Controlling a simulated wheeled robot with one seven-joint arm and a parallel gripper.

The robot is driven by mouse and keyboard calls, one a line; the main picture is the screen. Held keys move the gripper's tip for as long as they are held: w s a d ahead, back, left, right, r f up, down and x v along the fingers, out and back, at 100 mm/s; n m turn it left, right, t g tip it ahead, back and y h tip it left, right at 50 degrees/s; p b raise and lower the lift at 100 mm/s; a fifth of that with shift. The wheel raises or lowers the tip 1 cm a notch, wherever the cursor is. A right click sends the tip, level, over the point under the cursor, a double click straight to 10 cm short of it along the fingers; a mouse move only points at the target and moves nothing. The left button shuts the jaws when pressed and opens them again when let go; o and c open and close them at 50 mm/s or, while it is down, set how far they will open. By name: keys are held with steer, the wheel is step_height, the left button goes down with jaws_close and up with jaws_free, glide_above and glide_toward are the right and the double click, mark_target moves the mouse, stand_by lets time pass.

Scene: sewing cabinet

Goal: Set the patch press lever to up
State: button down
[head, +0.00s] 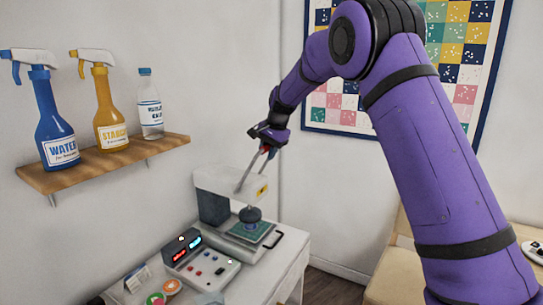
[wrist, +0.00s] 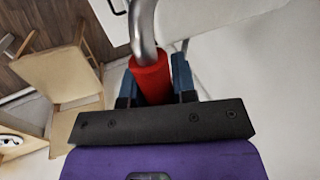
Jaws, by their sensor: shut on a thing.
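The patch press (head: 230,195) stands on the white cabinet top below the shelf. It has a white upper housing, a dark round head (head: 250,215) and a green-topped lower plate. Its metal lever (head: 248,172) slants up and to the right from the housing, ending in a red grip (wrist: 150,78). My gripper (head: 267,147) is above the press, shut on the red grip. In the wrist view the blue fingers (wrist: 153,85) lie on both sides of the grip, and the curved metal rod leads away from it. The lever's pivot is not clear.
A control box (head: 200,265) with red and blue displays sits in front of the press. A wooden shelf (head: 110,162) with two spray bottles and a clear bottle is at left. A pale wooden chair (wrist: 58,75) shows in the wrist view.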

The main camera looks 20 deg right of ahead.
steer(key=shift+a, duration=0.1)
stand_by(0.3)
steer(key=c, duration=0.9)
jaws_free()
steer(key=shift+r, duration=0.15)
steer(key=v, duration=1)
steer(key=shift+r, duration=0.3)
steer(key=shift+s, duration=0.1)
